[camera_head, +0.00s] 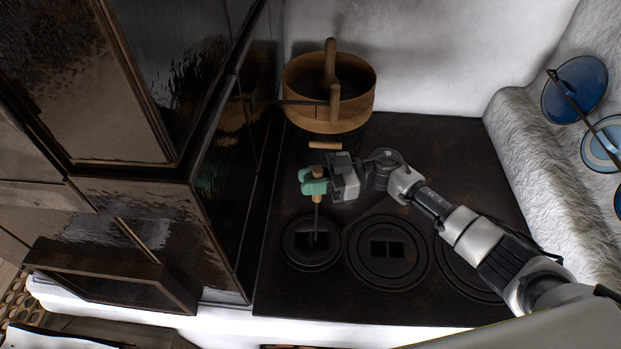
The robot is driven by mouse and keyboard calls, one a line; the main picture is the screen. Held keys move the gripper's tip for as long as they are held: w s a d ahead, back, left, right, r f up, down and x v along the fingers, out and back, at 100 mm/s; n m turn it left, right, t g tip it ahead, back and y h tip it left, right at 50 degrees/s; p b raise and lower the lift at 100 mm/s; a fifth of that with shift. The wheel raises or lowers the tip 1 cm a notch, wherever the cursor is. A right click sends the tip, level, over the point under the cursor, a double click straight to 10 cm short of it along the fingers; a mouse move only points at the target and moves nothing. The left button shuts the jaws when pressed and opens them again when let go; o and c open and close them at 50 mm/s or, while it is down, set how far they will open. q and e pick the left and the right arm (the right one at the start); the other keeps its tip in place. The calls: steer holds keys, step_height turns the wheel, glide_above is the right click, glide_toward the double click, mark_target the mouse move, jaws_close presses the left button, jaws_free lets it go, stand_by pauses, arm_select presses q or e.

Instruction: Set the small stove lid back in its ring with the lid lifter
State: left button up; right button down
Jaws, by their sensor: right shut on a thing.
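My right gripper (314,180) has green fingertips and is shut on the wooden handle of the lid lifter (317,200). The lifter stands about upright, and its thin dark rod points down to the middle of the left cooking ring (288,256). A small dark round lid (302,249) with a darker recess shows at the rod's lower end, within the outline of that ring. I cannot tell whether the rod is hooked into the lid, or whether the lid sits flush or hangs slightly above. My left gripper is not in view.
The black stove top (440,150) has more rings, one in the middle (388,252) and one under my right arm. A wooden vessel (328,112) stands at the back. A dark tiled wall (225,190) rises close on the left. Blue plates (575,90) stand at the right.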

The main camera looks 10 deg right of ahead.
mark_target(322, 172)
steer(key=shift+f+b, duration=0.9)
steer(key=shift+f, duration=0.25)
stand_by(0.9)
steer(key=shift+d, duration=0.1)
stand_by(0.4)
steer(key=shift+s+d, duration=0.15)
steer(key=shift+d, duration=0.9)
steer(key=shift+r+p, duration=0.15)
steer(key=shift+p, duration=0.3)
steer(key=shift+r+p, duration=2.25)
steer(key=shift+r, duration=0.2)
